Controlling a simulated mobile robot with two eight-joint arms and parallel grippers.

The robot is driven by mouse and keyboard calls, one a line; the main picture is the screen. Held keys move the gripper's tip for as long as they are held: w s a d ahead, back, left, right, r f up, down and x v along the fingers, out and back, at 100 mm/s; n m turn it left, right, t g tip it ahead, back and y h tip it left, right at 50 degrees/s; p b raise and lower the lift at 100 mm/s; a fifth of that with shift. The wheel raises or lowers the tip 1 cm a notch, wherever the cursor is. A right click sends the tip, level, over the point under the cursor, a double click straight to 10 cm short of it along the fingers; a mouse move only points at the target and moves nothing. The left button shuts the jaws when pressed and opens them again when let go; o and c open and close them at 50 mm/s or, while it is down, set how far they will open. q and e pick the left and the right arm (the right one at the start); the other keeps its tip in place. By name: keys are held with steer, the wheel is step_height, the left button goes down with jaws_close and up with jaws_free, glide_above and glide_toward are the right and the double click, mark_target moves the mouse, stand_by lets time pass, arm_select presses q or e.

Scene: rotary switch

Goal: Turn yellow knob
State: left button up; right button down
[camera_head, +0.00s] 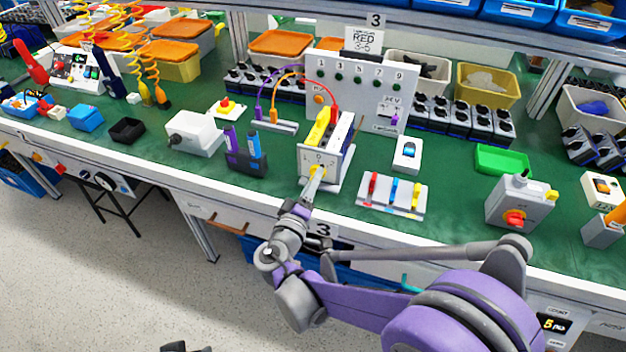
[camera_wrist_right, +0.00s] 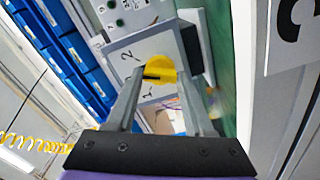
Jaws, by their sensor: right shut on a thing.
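The yellow knob (camera_wrist_right: 162,72) is on the front face of a light grey switch box (camera_wrist_right: 128,45) marked with numbers. In the head view the box (camera_head: 309,160) stands near the front edge of the green bench, with only a bit of the knob showing behind my fingers. My right gripper (camera_head: 316,180) reaches up to it from the front. In the wrist view the fingers of my right gripper (camera_wrist_right: 160,82) lie on both sides of the knob, shut on it. My left gripper is not in view.
A holder with purple and blue items (camera_head: 246,155) stands left of the box. A block with red, blue and yellow levers (camera_head: 392,193) stands close on the right. A grey panel with cables (camera_head: 355,85) is behind. A grey box with a red knob (camera_head: 517,205) is further right.

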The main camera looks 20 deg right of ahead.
steer(key=shift+m+p, duration=0.4)
steer(key=shift+m, duration=1.5)
steer(key=shift+c, duration=1.4)
jaws_free()
steer(key=v, duration=1)
steer(key=shift+s+a+p, duration=0.25)
steer(key=shift+s+p, duration=0.05)
steer(key=shift+s, duration=0.05)
